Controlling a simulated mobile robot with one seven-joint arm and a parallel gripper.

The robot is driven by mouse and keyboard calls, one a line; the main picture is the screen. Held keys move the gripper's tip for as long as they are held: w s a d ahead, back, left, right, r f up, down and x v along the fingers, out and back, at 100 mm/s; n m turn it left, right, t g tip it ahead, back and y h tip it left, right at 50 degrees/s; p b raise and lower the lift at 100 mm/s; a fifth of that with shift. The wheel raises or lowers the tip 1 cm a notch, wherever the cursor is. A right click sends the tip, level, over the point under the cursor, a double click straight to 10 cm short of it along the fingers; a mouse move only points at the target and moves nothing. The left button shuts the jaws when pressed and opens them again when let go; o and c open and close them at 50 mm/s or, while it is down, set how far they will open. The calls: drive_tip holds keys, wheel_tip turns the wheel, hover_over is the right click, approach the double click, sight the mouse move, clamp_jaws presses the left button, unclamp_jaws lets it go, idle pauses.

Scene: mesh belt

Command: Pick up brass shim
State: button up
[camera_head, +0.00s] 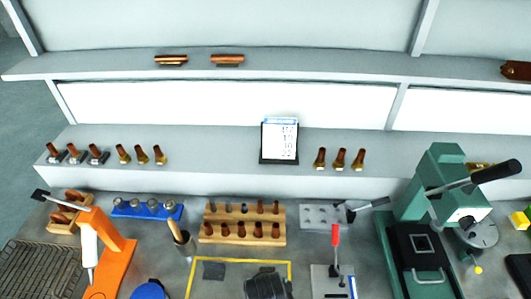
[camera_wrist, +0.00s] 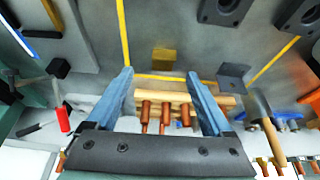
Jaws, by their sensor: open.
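A small brass-coloured block, which looks like the brass shim (camera_wrist: 163,59), lies on the grey bench top in the wrist view. It is close to a yellow tape line. My gripper (camera_wrist: 160,74) is open, with its two blue-grey fingers spread and nothing held between them. The block appears beyond the fingertips, roughly centred between them, and I see no contact. In the head view my gripper (camera_head: 267,284) shows as a dark shape at the bottom, within the yellow outline. I cannot make out the shim there; the gripper probably covers it.
A wooden rack (camera_head: 244,240) of copper pieces stands just behind the taped area. A dark grey plate (camera_head: 213,270) lies inside the tape. An orange stand (camera_head: 112,262) is at left. A red-handled clamp (camera_head: 336,240) and a green press (camera_head: 412,215) are at right.

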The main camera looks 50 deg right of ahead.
drive_tip(key=shift+a+p+x, duration=0.15)
drive_tip(key=shift+p+x, duration=0.15)
drive_tip(key=shift+x, duration=1.2)
drive_tip(key=shift+a+p+x, duration=0.2)
drive_tip(key=shift+p+x, duration=0.1)
drive_tip(key=shift+x, duration=1.25)
drive_tip(key=shift+c, duration=0.2)
clamp_jaws()
